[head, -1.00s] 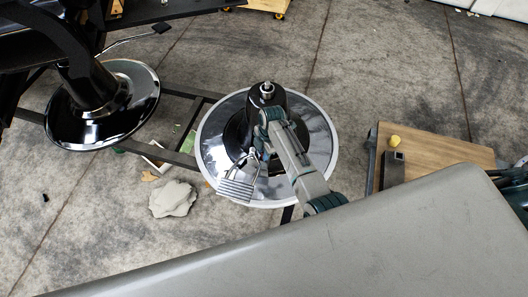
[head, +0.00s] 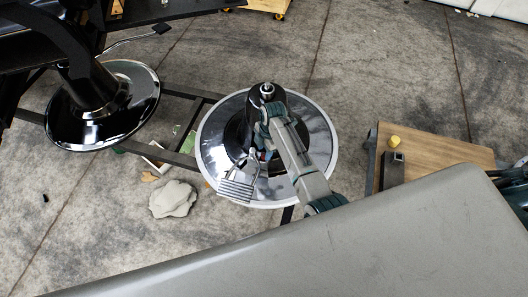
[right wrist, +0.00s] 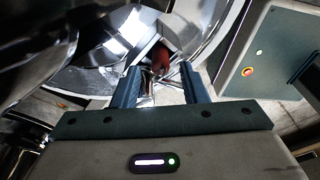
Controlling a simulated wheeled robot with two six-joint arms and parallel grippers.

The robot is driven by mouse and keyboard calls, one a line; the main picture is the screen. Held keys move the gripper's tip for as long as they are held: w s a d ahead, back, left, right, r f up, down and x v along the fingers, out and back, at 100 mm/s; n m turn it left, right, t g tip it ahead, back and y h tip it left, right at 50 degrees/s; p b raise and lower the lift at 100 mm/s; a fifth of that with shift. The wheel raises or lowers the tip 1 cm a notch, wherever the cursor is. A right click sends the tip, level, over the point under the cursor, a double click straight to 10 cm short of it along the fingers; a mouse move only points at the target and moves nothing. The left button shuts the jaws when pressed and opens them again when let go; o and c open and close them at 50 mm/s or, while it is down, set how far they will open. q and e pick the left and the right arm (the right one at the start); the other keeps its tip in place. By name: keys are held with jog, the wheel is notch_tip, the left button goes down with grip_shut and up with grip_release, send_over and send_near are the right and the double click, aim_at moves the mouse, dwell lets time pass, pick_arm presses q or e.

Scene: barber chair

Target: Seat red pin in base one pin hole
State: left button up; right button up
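A round chrome chair base (head: 315,130) with a black column (head: 262,112) and silver top stands in the middle of the head view. My right arm reaches over it. My right gripper (head: 250,158) is low beside the column, partly hidden by the arm. In the right wrist view, its two dark fingers (right wrist: 160,70) stand apart. A small red piece (right wrist: 161,56), perhaps the red pin, shows between and beyond the fingertips, with no clear contact. The pin hole cannot be made out. My left gripper is not in view.
Another chrome base (head: 100,125) stands at the left, with black bars running towards the middle base. A pale lump (head: 173,199) and small scraps lie on the floor. A wooden-topped cart (head: 440,150) carries a yellow piece (head: 394,141) at the right.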

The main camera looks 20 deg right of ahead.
notch_tip(320, 180, up, 10)
jog(key=d, duration=0.1)
jog(key=shift+w+d, duration=0.15)
jog(key=shift+d, duration=0.1)
jog(key=shift+f, duration=0.1)
jog(key=w+d+r+m+t+h, duration=0.1)
jog(key=d+r+m+t, duration=0.4)
jog(key=m+t, duration=0.45)
jog(key=s+d+f+m+g, duration=0.1)
jog(key=s+f+m, duration=0.1)
jog(key=s+f, duration=0.7)
jog(key=s+d+f+m+g+h, duration=0.15)
jog(key=s+f, duration=0.25)
jog(key=f, duration=0.8)
jog(key=s+d+f+m+g, duration=0.25)
jog(key=s+f, duration=0.45)
jog(key=f, duration=0.4)
jog(key=s+d+f+m+g, duration=0.1)
jog(key=s+f, duration=0.3)
jog(key=s, duration=0.6)
jog(key=s+f+m+g, duration=0.1)
jog(key=s+f+m, duration=0.1)
jog(key=s+f, duration=0.3)
jog(key=s+d+f+m+g, duration=0.1)
jog(key=s+f, duration=0.3)
jog(key=s, duration=1)
jog(key=shift+s+d+f, duration=0.3)
jog(key=shift+s+f, duration=0.05)
jog(key=shift+f, duration=0.05)
